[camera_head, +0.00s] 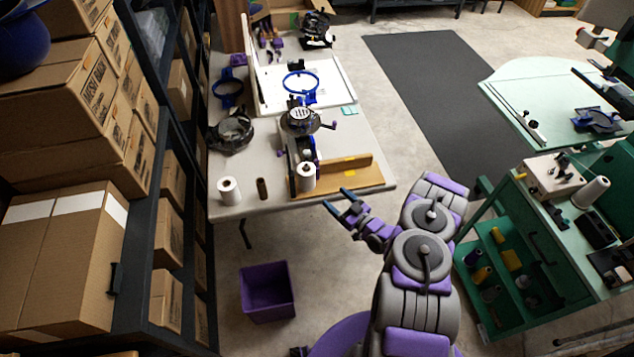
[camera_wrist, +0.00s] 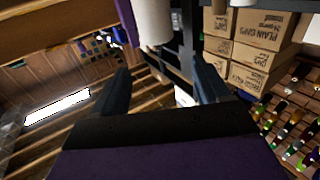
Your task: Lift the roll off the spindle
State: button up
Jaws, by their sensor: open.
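A white roll (camera_head: 305,179) stands upright at the near end of the wooden board on the table. The spindle under it is mostly hidden by the roll. My gripper (camera_head: 337,200) is open and empty, to the right of and a little nearer than this roll, by the table's front edge. In the wrist view a white roll (camera_wrist: 153,22) shows at the top, beyond and between the spread fingertips (camera_wrist: 160,66), not touching them. A second white roll (camera_head: 229,190) stands on the table further left, beside a small dark cylinder (camera_head: 262,188).
The wooden board (camera_head: 350,176) lies along the table (camera_head: 258,208). A machine with a blue hoop (camera_head: 300,84) stands behind. Shelves with cardboard boxes (camera_head: 70,120) line the left. A purple bin (camera_head: 267,291) sits on the floor. A green cart (camera_head: 540,240) is at the right.

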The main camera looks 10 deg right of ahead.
jog(key=b, duration=0.1)
send_near(313, 175)
jog(key=b+x, duration=0.1)
jog(key=x, duration=0.3)
jog(key=b+x, duration=0.1)
jog(key=x, duration=0.4)
jog(key=shift+s+a+f, duration=0.15)
jog(key=shift+s+a, duration=0.1)
jog(key=shift+a, duration=0.15)
jog(key=shift+w+d, duration=0.45)
jog(key=shift+d, duration=0.05)
jog(key=shift+a, duration=0.5)
jog(key=shift+c, duration=1)
jog(key=shift+a, duration=0.1)
jog(key=c, duration=0.3)
jog(key=shift+d, duration=0.4)
jog(key=c, duration=0.4)
jog(key=shift+a+r+p, duration=0.2)
jog(key=shift+r+p, duration=1)
jog(key=shift+r, duration=0.7)
jog(key=shift+d+r+p, duration=0.1)
jog(key=shift+r+p, duration=0.75)
jog(key=shift+r, duration=0.6)
jog(key=shift+o, duration=0.2)
notch_tip(313, 175, up, 7)
jog(key=p, duration=0.3)
jog(key=shift+r, duration=0.15)
